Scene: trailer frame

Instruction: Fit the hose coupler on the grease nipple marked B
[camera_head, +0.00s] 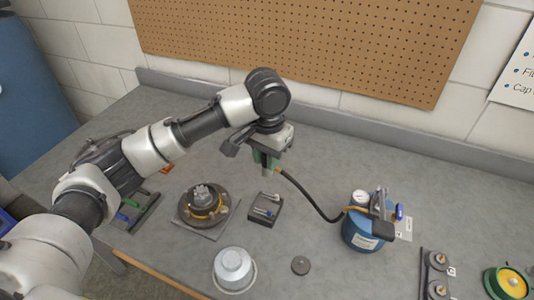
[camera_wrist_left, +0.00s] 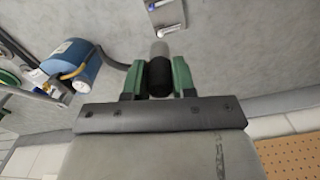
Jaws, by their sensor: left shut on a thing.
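My left gripper (camera_head: 265,160) is shut on the hose coupler (camera_head: 267,171) and holds it above the bench, nose down. In the left wrist view the dark coupler (camera_wrist_left: 159,76) with its pale tip sits between the green fingers of the gripper (camera_wrist_left: 157,80). A black hose (camera_head: 310,198) runs from the coupler to a blue grease pot (camera_head: 364,232), which also shows in the wrist view (camera_wrist_left: 72,62). A dark block (camera_head: 436,278) at the right front carries nipple-like fittings and small labels. I cannot read the letters. My right gripper is out of view.
A hub on a plate (camera_head: 203,203), a small tray with bolts (camera_head: 264,209), a grey cup (camera_head: 233,268) and a dark disc (camera_head: 301,265) stand on the bench. A green and yellow reel (camera_head: 508,283) is at the far right. A pegboard (camera_head: 320,40) hangs behind.

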